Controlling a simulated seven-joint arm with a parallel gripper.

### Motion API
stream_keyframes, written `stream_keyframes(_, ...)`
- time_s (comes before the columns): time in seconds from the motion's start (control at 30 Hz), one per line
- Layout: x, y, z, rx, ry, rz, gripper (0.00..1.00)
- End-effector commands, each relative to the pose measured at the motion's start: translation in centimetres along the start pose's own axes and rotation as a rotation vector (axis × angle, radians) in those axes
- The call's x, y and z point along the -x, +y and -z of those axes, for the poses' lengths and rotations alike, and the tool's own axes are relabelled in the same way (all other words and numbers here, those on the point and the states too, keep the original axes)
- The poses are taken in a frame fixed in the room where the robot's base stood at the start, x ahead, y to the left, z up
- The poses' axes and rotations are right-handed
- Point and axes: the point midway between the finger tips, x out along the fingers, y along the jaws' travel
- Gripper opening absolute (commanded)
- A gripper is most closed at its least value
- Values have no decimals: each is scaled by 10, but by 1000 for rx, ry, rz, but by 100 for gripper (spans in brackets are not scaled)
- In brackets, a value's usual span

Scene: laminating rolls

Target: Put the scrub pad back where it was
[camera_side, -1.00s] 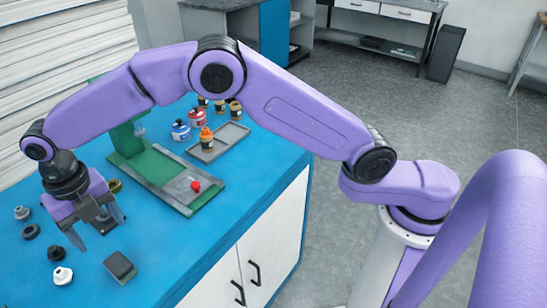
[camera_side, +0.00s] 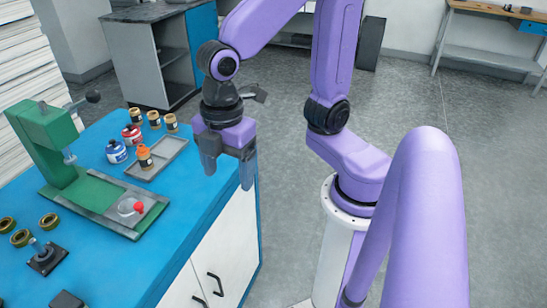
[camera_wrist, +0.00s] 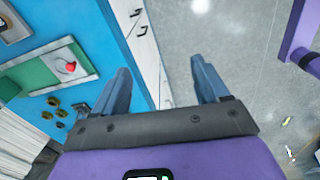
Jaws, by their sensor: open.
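A dark block (camera_side: 67,299), which looks like the scrub pad, lies on the blue bench top at the bottom left of the side view. The frame's lower edge cuts it off, and I do not see it in the wrist view. My gripper (camera_side: 228,176) is open and empty. It hangs by the front edge of the bench, right of the green press and far from the block. In the wrist view its two fingers (camera_wrist: 164,72) stand wide apart with only cabinet front and floor between them.
The green press (camera_side: 68,175) with a red knob (camera_side: 138,207) stands mid-bench. Behind it is a grey tray (camera_side: 171,153) with an orange bottle (camera_side: 145,157); blue and red jars stand beside it. Brass rings (camera_side: 20,238) and a dark rod stand (camera_side: 47,258) are at left.

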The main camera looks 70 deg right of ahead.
Motion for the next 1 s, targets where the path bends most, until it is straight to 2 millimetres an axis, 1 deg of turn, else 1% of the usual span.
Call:
stream_keyframes(0.03,-1,-13,-20,-70,3,-1,74)
stream_keyframes(0.1,-4,-29,-41,-167,4,-1,74)
stream_keyframes(0.2,-9,-46,-65,-275,5,0,74)
stream_keyframes(0.3,-12,-57,-79,-345,5,1,74)
stream_keyframes(0.43,-14,-62,-86,-383,5,1,74)
stream_keyframes(1.0,-14,-62,-86,-384,4,1,74)
